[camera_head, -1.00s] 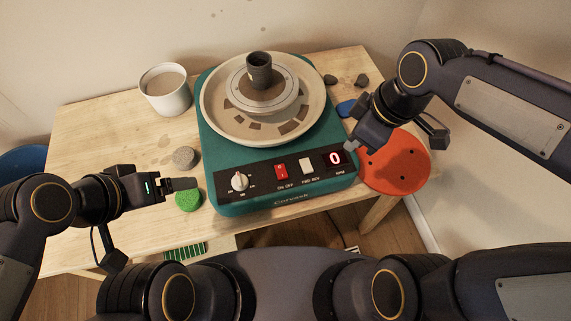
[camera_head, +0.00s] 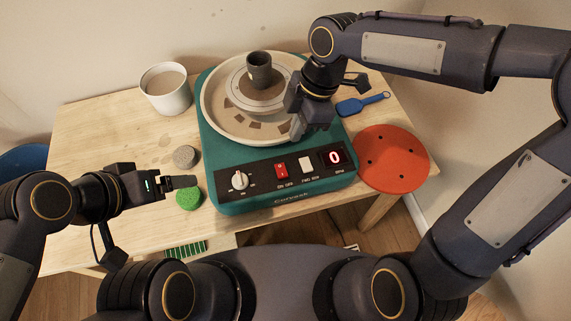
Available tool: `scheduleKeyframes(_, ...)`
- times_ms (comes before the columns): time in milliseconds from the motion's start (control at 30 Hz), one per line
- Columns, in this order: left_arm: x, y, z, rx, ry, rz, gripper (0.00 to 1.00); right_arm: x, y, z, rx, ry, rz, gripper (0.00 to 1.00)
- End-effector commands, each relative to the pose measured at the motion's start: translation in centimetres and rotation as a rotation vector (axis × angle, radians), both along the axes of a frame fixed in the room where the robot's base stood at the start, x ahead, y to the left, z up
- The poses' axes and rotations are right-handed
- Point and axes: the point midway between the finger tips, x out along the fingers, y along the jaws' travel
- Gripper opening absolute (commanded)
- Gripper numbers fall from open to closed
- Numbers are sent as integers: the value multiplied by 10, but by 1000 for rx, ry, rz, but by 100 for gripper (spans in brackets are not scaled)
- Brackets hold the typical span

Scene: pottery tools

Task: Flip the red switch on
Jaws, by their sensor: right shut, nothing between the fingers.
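The red switch (camera_head: 281,170) sits on the black front panel of the teal pottery wheel (camera_head: 230,203), between a white knob (camera_head: 239,180) and a white switch (camera_head: 306,164).
A white cup (camera_head: 166,90) stands at the back left. A dark small pot (camera_head: 259,70) stands on the wheel head. A grey lump (camera_head: 184,156) and a green sponge (camera_head: 188,199) lie left of the wheel. A red round stool (camera_head: 391,160) and a blue tool (camera_head: 361,104) are at the right.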

Motion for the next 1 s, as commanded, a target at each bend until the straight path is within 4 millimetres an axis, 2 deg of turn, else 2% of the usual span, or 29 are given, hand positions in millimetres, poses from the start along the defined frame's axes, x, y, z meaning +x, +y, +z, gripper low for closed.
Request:
scheduleKeyframes(167, 0, 0, -1, 0, 0, 0, 84, -4, 7, -26, -2, 7, 2, 0)
scheduleKeyframes(500, 0, 0, -4, 0, 0, 0, 84, -13, 26, -95, -2, 7, 2, 0)
scheduleKeyframes(600, 0, 0, -3, 0, 0, 0, 84, -14, 25, -110, -3, 6, 0, 0)
scheduleKeyframes(800, 0, 0, -3, 0, 0, 0, 84, -15, 24, -128, -2, 3, 0, 0)
scheduleKeyframes(1000, 0, 0, -3, 0, 0, 0, 84, -16, 24, -132, 0, 1, -1, 0)
